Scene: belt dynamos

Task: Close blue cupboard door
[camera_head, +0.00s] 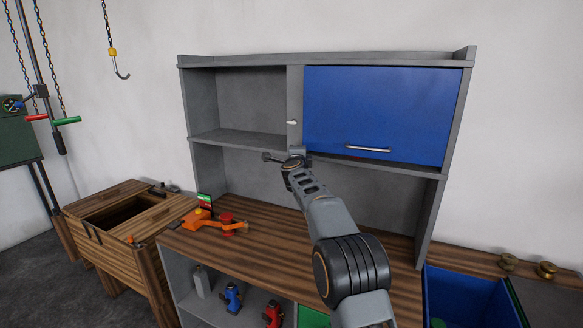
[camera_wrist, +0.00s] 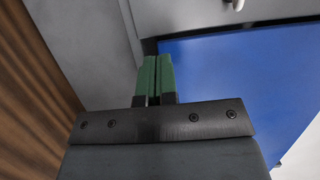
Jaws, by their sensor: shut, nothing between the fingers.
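The blue cupboard door (camera_head: 385,108) covers the upper right compartment of the grey cupboard (camera_head: 295,105). It has a horizontal metal handle (camera_head: 368,149) near its lower edge. A thin dark strip shows under the door, and I cannot tell whether it is fully flush. My gripper (camera_head: 268,157) is left of and below the door, in front of the cupboard. In the wrist view, its green fingers (camera_wrist: 156,75) are together and empty, with the blue door (camera_wrist: 235,85) to their right. I cannot tell whether they touch it.
A small white knob (camera_head: 291,122) sits on the divider left of the door. The upper left compartment (camera_head: 250,100) is open and empty. An orange tool (camera_head: 207,220) lies on the wooden worktop (camera_head: 275,235). A blue bin (camera_head: 465,300) stands at the lower right.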

